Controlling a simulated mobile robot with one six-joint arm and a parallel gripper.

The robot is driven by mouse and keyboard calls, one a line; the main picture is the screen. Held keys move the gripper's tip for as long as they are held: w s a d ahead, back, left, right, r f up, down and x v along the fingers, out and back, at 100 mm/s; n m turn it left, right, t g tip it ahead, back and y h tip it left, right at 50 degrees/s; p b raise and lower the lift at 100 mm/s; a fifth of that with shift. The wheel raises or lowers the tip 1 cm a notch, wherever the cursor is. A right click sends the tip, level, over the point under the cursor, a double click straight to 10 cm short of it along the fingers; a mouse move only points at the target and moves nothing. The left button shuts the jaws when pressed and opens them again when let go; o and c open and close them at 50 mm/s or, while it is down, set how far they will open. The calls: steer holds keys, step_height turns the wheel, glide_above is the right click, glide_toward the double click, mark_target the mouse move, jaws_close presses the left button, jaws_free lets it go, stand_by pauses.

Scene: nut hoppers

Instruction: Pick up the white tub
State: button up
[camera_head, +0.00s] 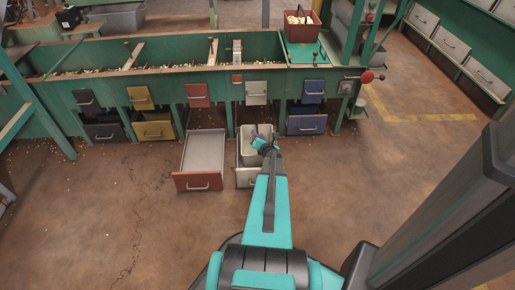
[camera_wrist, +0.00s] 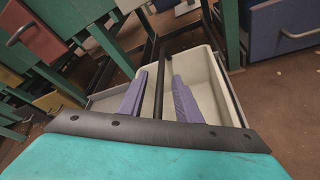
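The white tub (camera_head: 246,146) sits in a pulled-out drawer with a pale front (camera_head: 246,178), below the row of hoppers. In the wrist view, the pale tub (camera_wrist: 212,72) has a high wall and an open top. My gripper (camera_head: 264,139) is over the drawer and partly covers the tub. In the wrist view, its two purple fingers (camera_wrist: 160,76) stand apart, with a dark bar visible between them. I cannot tell whether the fingers touch the tub. The tub's near part is hidden behind my gripper.
An open drawer with a red front (camera_head: 198,181) is just left. Closed blue drawers (camera_head: 307,124) are to the right, and yellow ones (camera_head: 153,130) farther left. A red crate (camera_head: 301,30) stands on the green hopper bench (camera_head: 190,83). The floor in front is mostly clear.

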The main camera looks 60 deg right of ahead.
jaws_close()
stand_by(1.5)
